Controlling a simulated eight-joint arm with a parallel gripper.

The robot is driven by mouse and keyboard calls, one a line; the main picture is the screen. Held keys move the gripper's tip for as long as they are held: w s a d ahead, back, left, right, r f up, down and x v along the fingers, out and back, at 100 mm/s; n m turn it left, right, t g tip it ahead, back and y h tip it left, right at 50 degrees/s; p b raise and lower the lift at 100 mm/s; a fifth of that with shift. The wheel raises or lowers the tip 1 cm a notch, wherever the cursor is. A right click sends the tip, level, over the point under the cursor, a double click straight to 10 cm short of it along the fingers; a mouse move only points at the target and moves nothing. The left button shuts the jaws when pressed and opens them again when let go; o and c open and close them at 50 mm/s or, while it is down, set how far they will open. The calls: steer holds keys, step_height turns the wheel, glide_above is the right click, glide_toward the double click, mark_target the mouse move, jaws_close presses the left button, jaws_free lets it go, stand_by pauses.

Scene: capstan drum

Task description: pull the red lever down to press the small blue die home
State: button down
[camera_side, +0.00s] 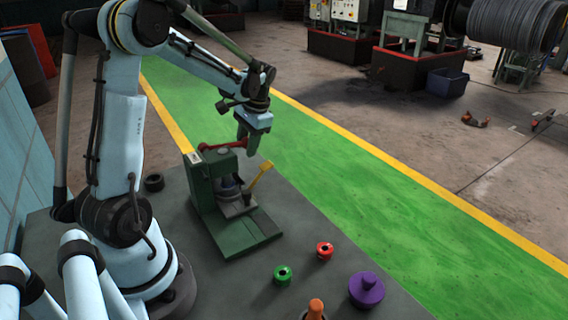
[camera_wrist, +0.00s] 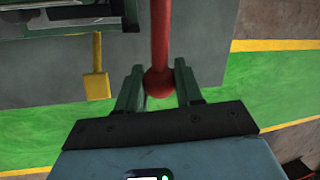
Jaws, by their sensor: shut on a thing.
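The red lever (camera_side: 221,146) runs across the top of the green press (camera_side: 204,195), roughly level, with its ball end to the right. My gripper (camera_side: 248,145) is shut on that ball end. In the wrist view the ball of the red lever (camera_wrist: 159,83) sits between the two fingers of my gripper (camera_wrist: 160,86). A bluish-grey round part, seemingly the blue die (camera_side: 229,184), sits inside the press under the ram; the frame partly hides it, so I cannot tell how deep it is seated.
A yellow lever (camera_side: 262,174) sticks up from the press's right side; it also shows in the wrist view (camera_wrist: 96,82). A green die (camera_side: 283,274), red die (camera_side: 325,251), purple knobbed piece (camera_side: 366,291) and orange-topped piece (camera_side: 316,309) stand at the bench front. A black ring (camera_side: 154,183) lies left.

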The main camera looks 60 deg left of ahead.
steer(key=shift+w+f, duration=0.2)
steer(key=shift+f, duration=0.1)
steer(key=c, duration=0.8)
jaws_free()
steer(key=shift+s, duration=0.1)
steer(key=v, duration=1.2)
steer(key=shift+r, duration=0.1)
steer(key=s+d+f+t, duration=0.1)
steer(key=s+d+t, duration=0.1)
steer(key=d, duration=0.5)
steer(key=s+d+f+m+t+h, duration=0.1)
steer(key=d+f+t, duration=0.1)
steer(key=d+t, duration=0.2)
steer(key=s+d+f+m+t+h, duration=0.1)
steer(key=s+d+t, duration=0.1)
steer(key=d, duration=0.9)
steer(key=shift+s+f+t, duration=0.2)
steer(key=shift+s+t, duration=0.15)
steer(key=shift+t, duration=0.25)
